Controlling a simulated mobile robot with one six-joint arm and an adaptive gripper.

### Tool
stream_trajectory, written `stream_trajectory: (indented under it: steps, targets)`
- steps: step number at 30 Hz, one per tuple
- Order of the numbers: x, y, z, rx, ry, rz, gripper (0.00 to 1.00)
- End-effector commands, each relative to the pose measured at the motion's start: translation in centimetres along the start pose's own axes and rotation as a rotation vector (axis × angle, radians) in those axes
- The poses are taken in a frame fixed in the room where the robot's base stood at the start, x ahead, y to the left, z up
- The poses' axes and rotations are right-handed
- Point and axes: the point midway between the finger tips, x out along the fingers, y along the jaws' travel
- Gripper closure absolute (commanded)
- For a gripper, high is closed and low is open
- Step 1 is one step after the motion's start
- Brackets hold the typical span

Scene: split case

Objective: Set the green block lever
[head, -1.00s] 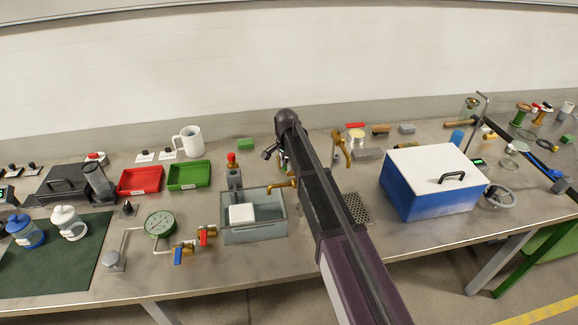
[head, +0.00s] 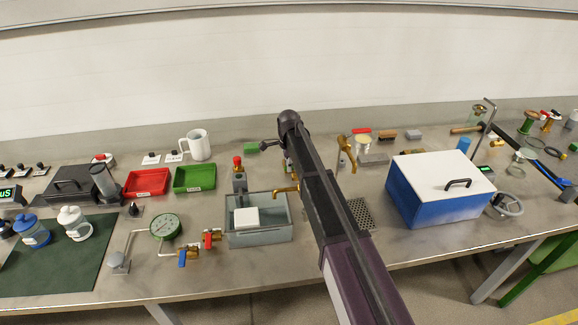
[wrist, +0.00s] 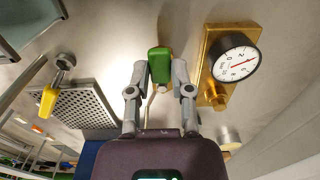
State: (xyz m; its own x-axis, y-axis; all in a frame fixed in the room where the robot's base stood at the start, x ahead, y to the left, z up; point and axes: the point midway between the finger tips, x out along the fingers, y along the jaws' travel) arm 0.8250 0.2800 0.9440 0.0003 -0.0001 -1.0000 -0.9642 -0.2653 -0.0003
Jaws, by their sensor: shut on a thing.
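The green block lever (wrist: 159,62) shows in the wrist view as a green block grip with a pale end below it. My gripper (wrist: 160,72) is shut on it, one grey finger on each side. In the wrist view a brass fixture (wrist: 206,52) with a round dial gauge (wrist: 235,63) and red needle stands close on the right. In the head view my arm hides most of the gripper and that fixture. A green block (head: 251,148) shows there left of the arm's end; I cannot tell whether it is the held one.
The sink (head: 258,238) is in front of the arm on the left. A blue box (head: 428,207) with a white lid stands further right.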

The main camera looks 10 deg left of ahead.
Motion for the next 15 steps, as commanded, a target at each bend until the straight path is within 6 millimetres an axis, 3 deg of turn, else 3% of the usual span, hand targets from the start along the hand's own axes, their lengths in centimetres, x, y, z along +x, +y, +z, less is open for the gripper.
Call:
stream_trajectory:
  steps: [10,11,14,15]
  targets:
    - [0.02,0.06,-0.04,0.005,0.0,0.001,1.0]
    - [0.02,0.05,-0.04,0.005,0.0,0.001,0.66]
    - [0.02,0.05,-0.05,0.005,0.0,0.001,0.37]
    - [0.02,0.04,-0.05,0.004,0.0,0.001,0.37]
